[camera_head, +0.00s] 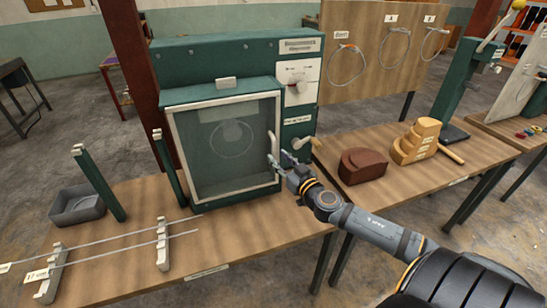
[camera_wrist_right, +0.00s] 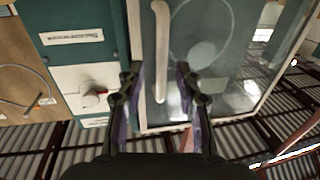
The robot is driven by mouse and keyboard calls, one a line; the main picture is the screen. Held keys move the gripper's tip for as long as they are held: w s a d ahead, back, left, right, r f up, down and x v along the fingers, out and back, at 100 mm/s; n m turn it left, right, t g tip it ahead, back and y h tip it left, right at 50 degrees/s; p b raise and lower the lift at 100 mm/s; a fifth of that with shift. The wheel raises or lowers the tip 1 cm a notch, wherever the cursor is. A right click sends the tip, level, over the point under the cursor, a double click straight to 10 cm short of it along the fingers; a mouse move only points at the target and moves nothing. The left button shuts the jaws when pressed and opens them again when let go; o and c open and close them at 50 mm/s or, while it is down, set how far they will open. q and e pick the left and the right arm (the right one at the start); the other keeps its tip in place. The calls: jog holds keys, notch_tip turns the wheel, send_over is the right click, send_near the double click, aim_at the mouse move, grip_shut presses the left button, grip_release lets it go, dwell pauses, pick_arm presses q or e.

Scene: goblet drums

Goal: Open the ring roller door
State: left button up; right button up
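The ring roller machine (camera_head: 240,48) is a green box on the wooden bench. Its door is a glass pane in a white frame (camera_head: 225,196), and it looks shut, with a round ring shape behind the glass. A white vertical bar handle (camera_head: 272,147) stands on the door's right side. It also shows in the right wrist view as a white handle (camera_wrist_right: 161,45). My right gripper (camera_head: 287,170) is at the handle's lower part. In the right wrist view, its fingers (camera_wrist_right: 159,85) are apart with the handle between them; contact is not clear. My left gripper is out of view.
A control panel (camera_head: 298,78) with a red-marked dial and a lever knob (camera_head: 302,143) sit right of the door. A brown block (camera_head: 362,166) and stepped wooden block (camera_head: 416,141) stand on the right bench. A grey tray (camera_head: 77,207) and metal rods lie left.

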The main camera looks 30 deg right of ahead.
aim_at(274, 153)
jog(key=w+p, duration=0.2)
jog(key=w, duration=0.1)
jog(key=shift+w+r+p, duration=0.15)
jog(key=shift+w+p, duration=0.15)
jog(key=shift+w, duration=0.1)
grip_shut()
